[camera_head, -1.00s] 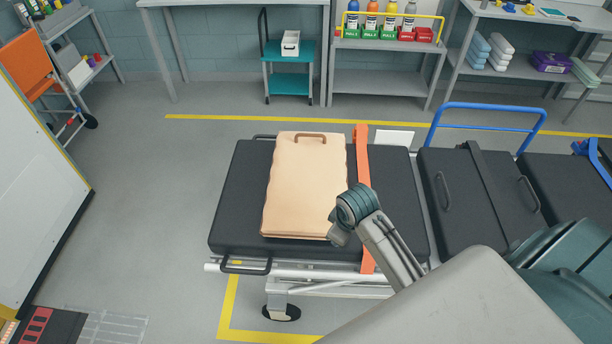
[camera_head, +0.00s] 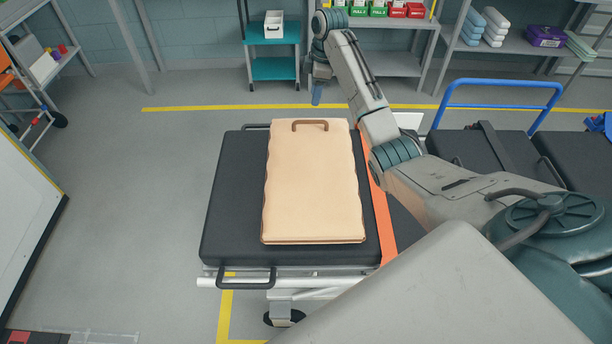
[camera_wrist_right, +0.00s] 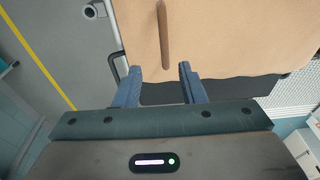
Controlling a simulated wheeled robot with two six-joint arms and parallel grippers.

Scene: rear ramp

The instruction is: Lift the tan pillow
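The tan pillow (camera_head: 312,190) lies flat on the black stretcher mattress (camera_head: 232,200). Its brown handle (camera_head: 310,124) is at its far edge. In the right wrist view the pillow (camera_wrist_right: 220,35) fills the upper middle, and its handle (camera_wrist_right: 163,35) runs away from the gap between my fingers. My right gripper (camera_head: 316,95) hangs above and beyond the pillow's far edge, near the handle. Its two blue fingers (camera_wrist_right: 160,85) are apart with nothing between them. The handle is just ahead of the fingertips. My left gripper is not in view.
An orange strap (camera_head: 382,225) crosses the mattress right of the pillow. A cart with a blue rail (camera_head: 500,82) stands at the right. A teal trolley (camera_head: 274,68) and shelves stand behind. Grey floor (camera_head: 150,190) at the left is clear.

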